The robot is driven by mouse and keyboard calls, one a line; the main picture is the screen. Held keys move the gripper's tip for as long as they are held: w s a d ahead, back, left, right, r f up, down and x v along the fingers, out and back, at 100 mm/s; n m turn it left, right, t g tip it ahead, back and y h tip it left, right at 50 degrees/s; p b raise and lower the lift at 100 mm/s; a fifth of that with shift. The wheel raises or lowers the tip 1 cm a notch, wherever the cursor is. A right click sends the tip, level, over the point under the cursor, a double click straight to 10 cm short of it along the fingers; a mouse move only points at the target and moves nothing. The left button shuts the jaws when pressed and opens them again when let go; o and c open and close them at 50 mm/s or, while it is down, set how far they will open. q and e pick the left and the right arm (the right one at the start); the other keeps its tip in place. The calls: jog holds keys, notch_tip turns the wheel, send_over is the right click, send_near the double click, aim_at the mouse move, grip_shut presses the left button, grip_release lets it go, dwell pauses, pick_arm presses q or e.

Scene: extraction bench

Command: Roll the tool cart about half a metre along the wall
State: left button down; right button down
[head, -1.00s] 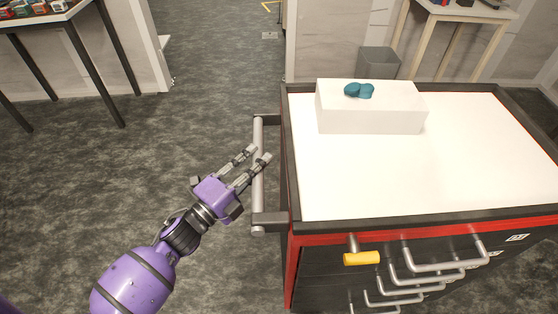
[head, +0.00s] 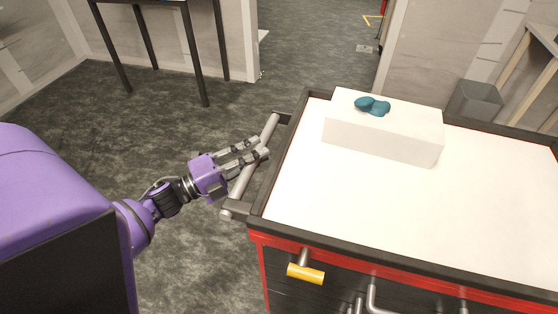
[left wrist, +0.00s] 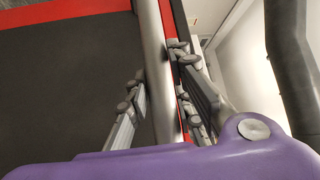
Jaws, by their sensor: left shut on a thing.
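The tool cart has a white top (head: 330,200) with a dark rim, a red band under it and dark drawers. It stands at the right of the head view. A grey bar handle (head: 240,184) runs along its left side on two dark brackets. My left gripper (head: 262,147) is shut on this handle, its fingers around the bar. In the left wrist view the handle (left wrist: 160,70) passes between the fingers, beside the cart's dark side panel (left wrist: 70,80). My right gripper is not in view.
A white box (head: 385,135) with a teal object (head: 372,105) on it sits on the cart top. A yellow-gripped handle (head: 305,273) sticks out in front. A grey bin (head: 474,102) stands behind the cart. Dark carpet (head: 180,240) lies clear to the left.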

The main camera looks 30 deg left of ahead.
pick_arm(q)
jog(key=s+a+b, duration=0.2)
jog(key=a, duration=0.7)
jog(key=s+a+b, duration=0.2)
jog(key=a+b, duration=0.1)
jog(key=a, duration=0.6)
jog(key=shift+s+a, duration=0.3)
jog(key=shift+s, duration=0.1)
jog(key=shift+a+r, duration=0.1)
jog(key=c, duration=1.5)
grip_release()
jog(key=shift+c, duration=0.2)
jog(key=shift+s+a, duration=0.1)
jog(key=shift+s, duration=0.05)
jog(key=v, duration=1.2)
